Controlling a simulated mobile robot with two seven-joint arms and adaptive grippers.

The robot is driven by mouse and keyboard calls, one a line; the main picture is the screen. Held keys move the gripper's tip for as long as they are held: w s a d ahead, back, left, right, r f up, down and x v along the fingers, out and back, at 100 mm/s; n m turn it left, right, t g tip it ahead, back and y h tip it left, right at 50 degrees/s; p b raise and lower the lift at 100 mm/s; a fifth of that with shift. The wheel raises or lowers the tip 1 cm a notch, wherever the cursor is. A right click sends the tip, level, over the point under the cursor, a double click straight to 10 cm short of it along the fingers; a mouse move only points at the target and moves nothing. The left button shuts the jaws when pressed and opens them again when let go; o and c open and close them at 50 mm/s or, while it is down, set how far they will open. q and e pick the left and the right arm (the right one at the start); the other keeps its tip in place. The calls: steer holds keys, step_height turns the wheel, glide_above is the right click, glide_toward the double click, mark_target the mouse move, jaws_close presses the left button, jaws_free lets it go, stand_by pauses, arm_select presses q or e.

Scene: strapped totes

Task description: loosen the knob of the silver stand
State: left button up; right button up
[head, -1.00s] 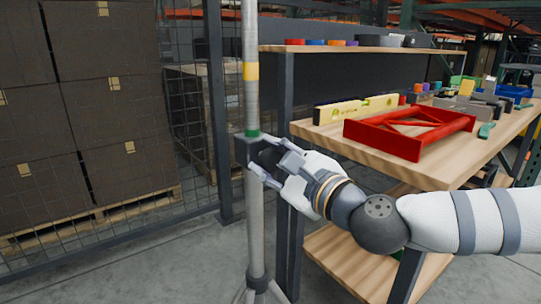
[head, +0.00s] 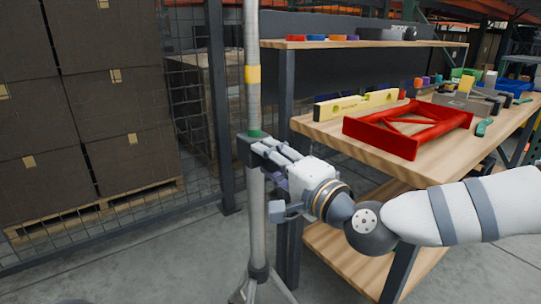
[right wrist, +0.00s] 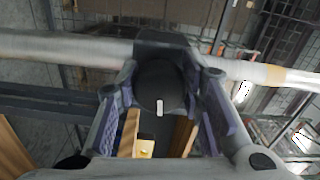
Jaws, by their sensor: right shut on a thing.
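The silver stand (head: 254,210) is an upright pole with a yellow band, a green ring and a dark clamp block (head: 243,151). In the right wrist view the pole (right wrist: 70,47) runs across the top, with the clamp block (right wrist: 162,42) on it. The black round knob (right wrist: 158,84), with a white mark, sits between the fingers of my right gripper (head: 268,154). The right gripper is shut on the knob, reaching it from the right. In the head view the fingers hide the knob. My left gripper is not in view.
A wooden workbench (head: 345,147) stands right of the stand, with a red frame (head: 395,150) and a yellow level (head: 357,105) on it. A mesh fence (head: 190,120) and stacked dark boxes (head: 105,95) are at the left. Bare floor lies in front.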

steer(key=n+p, duration=0.2)
steer(key=n, duration=0.4)
steer(key=shift+r+n+p, duration=0.1)
steer(key=shift+n+p, duration=0.2)
steer(key=shift+p, duration=0.1)
steer(key=n+p, duration=0.1)
steer(key=n, duration=0.2)
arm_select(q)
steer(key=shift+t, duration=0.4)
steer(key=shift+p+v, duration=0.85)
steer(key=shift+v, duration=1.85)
arm_select(e)
steer(key=shift+w+d+n, duration=0.1)
steer(key=shift+n, duration=1.4)
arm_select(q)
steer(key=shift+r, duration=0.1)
arm_select(e)
steer(key=shift+f, duration=0.2)
steer(key=o, duration=1.2)
